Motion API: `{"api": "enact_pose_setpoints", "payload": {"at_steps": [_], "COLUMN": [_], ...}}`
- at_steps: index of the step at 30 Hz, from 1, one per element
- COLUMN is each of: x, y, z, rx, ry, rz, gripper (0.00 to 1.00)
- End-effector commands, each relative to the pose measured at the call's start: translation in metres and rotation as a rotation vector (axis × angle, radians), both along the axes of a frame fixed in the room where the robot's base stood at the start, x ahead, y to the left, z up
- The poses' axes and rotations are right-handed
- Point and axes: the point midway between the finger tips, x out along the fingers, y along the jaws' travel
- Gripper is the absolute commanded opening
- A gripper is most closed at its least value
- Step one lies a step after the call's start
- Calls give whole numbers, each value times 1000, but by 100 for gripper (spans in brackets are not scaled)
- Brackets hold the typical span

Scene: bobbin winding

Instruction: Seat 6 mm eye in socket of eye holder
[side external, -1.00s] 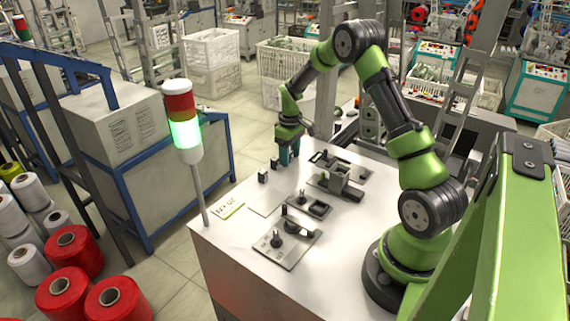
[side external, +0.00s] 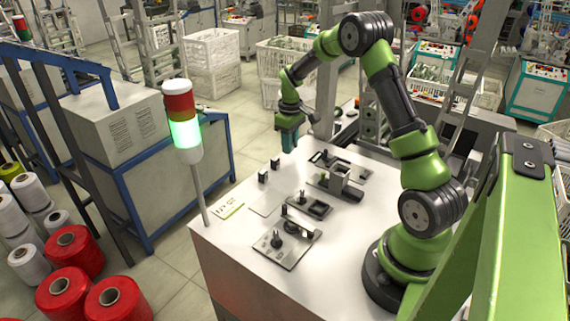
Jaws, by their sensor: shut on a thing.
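My gripper (side external: 290,150) is above the far left part of the white worktop, pointing down, with teal fingers shut. What it holds is too small to make out; the 6 mm eye cannot be picked out anywhere else. Two small dark blocks (side external: 263,177) stand on the worktop in front of and below the gripper. A grey fixture with an upright block (side external: 339,172) stands to the right of the gripper, apart from it. I cannot tell for sure which part is the eye holder, and its socket does not show at this size.
A grey plate with dark knobs (side external: 287,249) lies near the front. A dark shallow tray (side external: 319,208) and a flat dark plate (side external: 352,169) lie behind it. A marked card (side external: 229,210) is at left. A signal lamp (side external: 182,115) stands at the left edge.

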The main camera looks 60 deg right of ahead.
Motion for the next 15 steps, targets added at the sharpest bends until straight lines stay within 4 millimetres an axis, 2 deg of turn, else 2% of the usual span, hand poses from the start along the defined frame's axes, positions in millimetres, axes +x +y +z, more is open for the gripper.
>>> {"api": "enact_pose_setpoints", "payload": {"at_steps": [3, 10, 13, 15], "x": [1, 3, -1, -13], "y": [-1, 2, 14, 29], "z": [27, 64, 83, 91], "rx": [-4, -8, -11, -8], "ry": [-5, -15, -30, -33], "rz": [2, 8, 23, 38], "gripper": [0, 0, 0, 0]}}
